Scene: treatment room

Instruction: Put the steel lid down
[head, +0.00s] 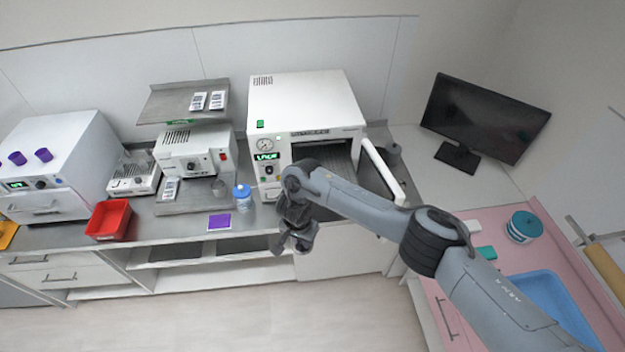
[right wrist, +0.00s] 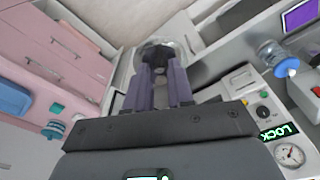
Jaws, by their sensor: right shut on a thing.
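My right gripper (head: 290,243) hangs in front of the steel counter's front edge, below and before the white autoclave. In the right wrist view its two purple-grey fingers (right wrist: 163,68) are shut on a round, shiny thing, which looks like the steel lid (right wrist: 150,47). The lid's near part is hidden behind the fingers, and in the head view I cannot make it out behind the gripper. My left gripper is in neither view.
The autoclave (head: 305,103) has its white door (head: 383,172) swung open to the right. A blue-capped bottle (head: 243,199), purple pad (head: 219,222) and red bin (head: 108,219) stand left on the steel counter (head: 180,233). A monitor (head: 484,117) is at right.

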